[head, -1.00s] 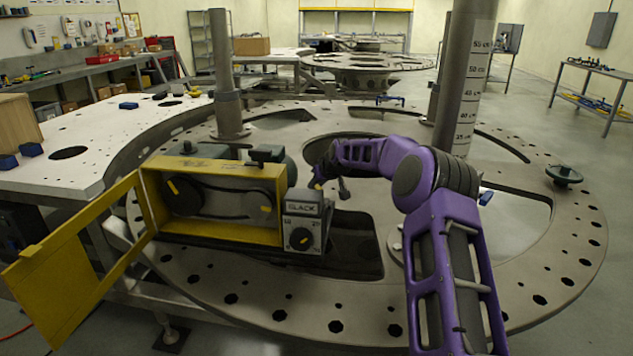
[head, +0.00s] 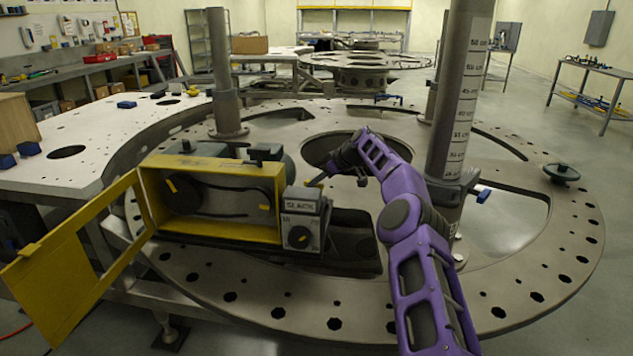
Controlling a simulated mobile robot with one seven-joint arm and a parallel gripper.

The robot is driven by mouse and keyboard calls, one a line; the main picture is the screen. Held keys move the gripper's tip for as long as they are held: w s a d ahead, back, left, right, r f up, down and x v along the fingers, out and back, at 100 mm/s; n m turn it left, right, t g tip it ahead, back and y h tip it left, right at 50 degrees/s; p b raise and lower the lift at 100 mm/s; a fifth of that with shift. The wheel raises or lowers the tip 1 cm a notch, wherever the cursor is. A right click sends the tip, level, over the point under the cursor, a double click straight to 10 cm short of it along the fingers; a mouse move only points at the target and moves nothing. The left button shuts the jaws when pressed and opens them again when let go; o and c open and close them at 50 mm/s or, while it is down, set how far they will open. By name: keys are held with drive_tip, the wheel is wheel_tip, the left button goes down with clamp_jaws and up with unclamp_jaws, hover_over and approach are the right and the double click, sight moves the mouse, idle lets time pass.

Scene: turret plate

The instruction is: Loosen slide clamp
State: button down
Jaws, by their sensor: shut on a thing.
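The yellow drive housing (head: 215,234) stands open on the turret plate, with a dark belt (head: 232,214) and pulleys inside. A grey box marked SLACK (head: 302,226), with a round dial, stands at its right end. My gripper (head: 326,178) is just above and right of this box, at the end of my purple arm. It seems shut on a small dark lever (head: 315,181), which I take to be the slide clamp's handle. The fingertips are small and dark, so the exact grip is hard to see. The clamp's body cannot be made out.
The housing's yellow door (head: 72,290) hangs open to the left. Grey columns (head: 224,80) rise from the turret plate (head: 330,305); the right one (head: 462,95) bears a scale and a collar with a blue-tipped handle (head: 483,195). The plate has large openings.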

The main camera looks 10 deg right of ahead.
drive_tip(key=shift+d+n, duration=0.1)
drive_tip(key=shift+n, duration=0.3)
idle(0.4)
drive_tip(key=c, duration=0.7)
unclamp_jaws()
drive_tip(key=shift+s+d+b, duration=0.1)
drive_tip(key=shift+d+b, duration=0.05)
drive_tip(key=shift+b, duration=0.4)
drive_tip(key=shift+s+d+r+b, duration=0.1)
drive_tip(key=shift+d+b, duration=0.05)
drive_tip(key=shift+b, duration=0.35)
drive_tip(key=b+v, duration=0.1)
drive_tip(key=v, duration=0.4)
drive_tip(key=b+v, duration=0.2)
drive_tip(key=v, duration=0.4)
drive_tip(key=b+v, duration=0.1)
drive_tip(key=v, duration=0.5)
drive_tip(key=shift+w+r+b, duration=0.1)
drive_tip(key=shift+w+b, duration=0.2)
drive_tip(key=shift+c, duration=0.3)
